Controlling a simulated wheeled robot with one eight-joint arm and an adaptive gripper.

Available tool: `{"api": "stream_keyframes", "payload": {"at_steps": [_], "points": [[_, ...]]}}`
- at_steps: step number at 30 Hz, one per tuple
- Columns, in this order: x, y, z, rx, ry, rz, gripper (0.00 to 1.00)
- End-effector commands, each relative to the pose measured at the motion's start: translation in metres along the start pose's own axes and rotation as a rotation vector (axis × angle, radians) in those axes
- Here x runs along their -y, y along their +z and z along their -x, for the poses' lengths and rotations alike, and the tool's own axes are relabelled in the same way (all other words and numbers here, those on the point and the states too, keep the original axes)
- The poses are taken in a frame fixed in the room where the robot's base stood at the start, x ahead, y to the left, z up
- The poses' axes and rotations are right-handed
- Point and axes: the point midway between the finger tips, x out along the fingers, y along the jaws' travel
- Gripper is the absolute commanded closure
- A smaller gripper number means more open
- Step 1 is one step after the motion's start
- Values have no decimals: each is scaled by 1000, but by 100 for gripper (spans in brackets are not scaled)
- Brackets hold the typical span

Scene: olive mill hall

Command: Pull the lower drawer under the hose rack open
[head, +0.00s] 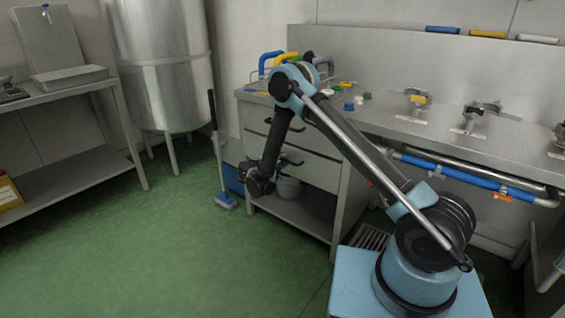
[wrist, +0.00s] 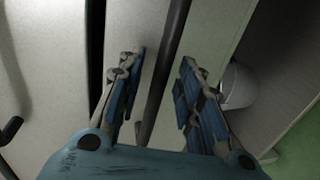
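The lower drawer (head: 318,171) is a pale front in the grey cabinet, below the upper drawer (head: 318,139); it looks shut. Its dark bar handle (wrist: 168,70) runs steeply through the wrist view. My gripper (wrist: 162,82) is open, with one blue-padded finger on each side of the bar. A gap shows between bar and fingers; I cannot tell whether either touches. In the head view my gripper (head: 283,161) is at the lower drawer's front, and my wrist hides part of it.
Below the drawers is an open shelf with a grey bucket (head: 289,188), also seen in the wrist view (wrist: 239,86). A blue-headed brush (head: 225,201) stands left of the cabinet. Coloured hoses (head: 268,62) are above the worktop. The green floor in front is clear.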

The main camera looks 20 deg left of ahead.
Motion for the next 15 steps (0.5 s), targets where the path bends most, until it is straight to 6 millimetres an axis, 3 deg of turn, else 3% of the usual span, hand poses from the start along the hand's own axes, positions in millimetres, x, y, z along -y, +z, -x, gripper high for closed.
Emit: {"api": "stream_keyframes", "payload": {"at_steps": [13, 15], "points": [[0, 0, -9, 0, 0, 0, 67], [0, 0, -9, 0, 0, 0, 83]]}}
